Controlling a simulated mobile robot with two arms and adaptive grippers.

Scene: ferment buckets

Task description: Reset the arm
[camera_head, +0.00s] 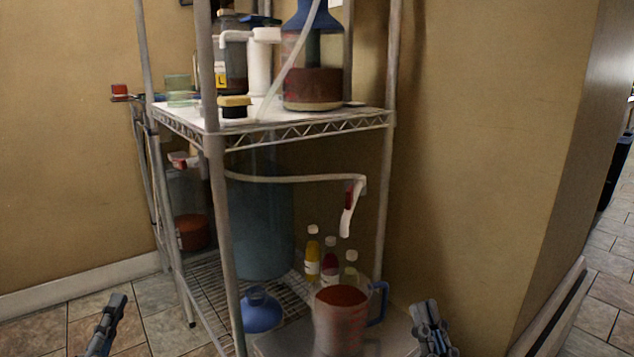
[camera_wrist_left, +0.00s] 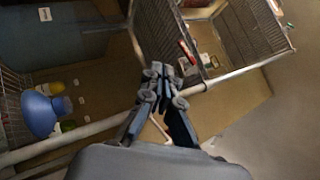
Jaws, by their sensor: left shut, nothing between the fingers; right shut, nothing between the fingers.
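My left gripper (camera_head: 112,312) is at the lower left of the head view, in front of and left of the wire shelf rack (camera_head: 222,225). It is shut and empty; the left wrist view also shows its closed fingers (camera_wrist_left: 160,75). My right gripper (camera_head: 428,318) is at the bottom of the head view, right of the measuring jug. It is shut and empty. Both grippers appear apart from the rack and from the things on it.
A white tap (camera_head: 350,208) hangs from a hose. Tiled floor (camera_head: 160,295) is clear at left; a wall (camera_head: 480,170) stands at right.

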